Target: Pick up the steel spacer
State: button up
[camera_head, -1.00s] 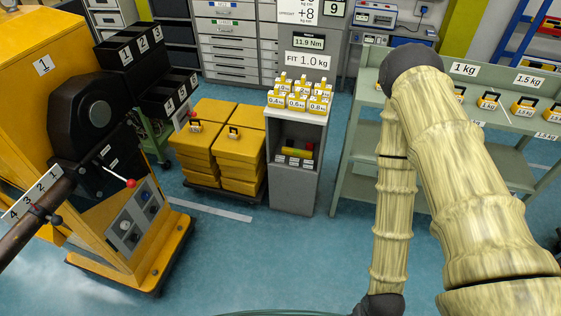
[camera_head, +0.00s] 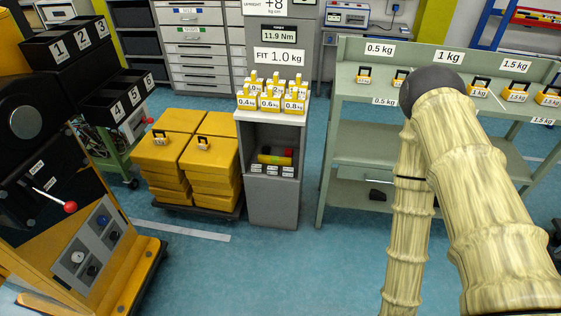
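I cannot make out a steel spacer for certain in the head view. A grey pedestal (camera_head: 272,205) has an open niche holding a yellow cylinder (camera_head: 275,159) with a red part beside it, and small white labels along its front. Several yellow weights (camera_head: 270,101) stand on the pedestal top. A small dark object (camera_head: 377,194) lies on the lower board of the green shelf, too small to identify. My arm hangs down at the right and leaves the picture at the bottom. My gripper is out of view.
The green shelf (camera_head: 350,133) carries yellow weights behind my arm. Yellow boxes (camera_head: 156,154) are stacked on a dolly left of the pedestal. A yellow machine with a red-knobbed lever (camera_head: 70,207) and black numbered bins (camera_head: 75,45) stand at the left. The middle floor (camera_head: 250,270) is clear.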

aim_at(254, 167)
jog(key=z, duration=0.15)
jog(key=i, duration=0.75)
jog(key=u, duration=0.65)
jog(key=i, duration=0.55)
jog(key=u, duration=0.45)
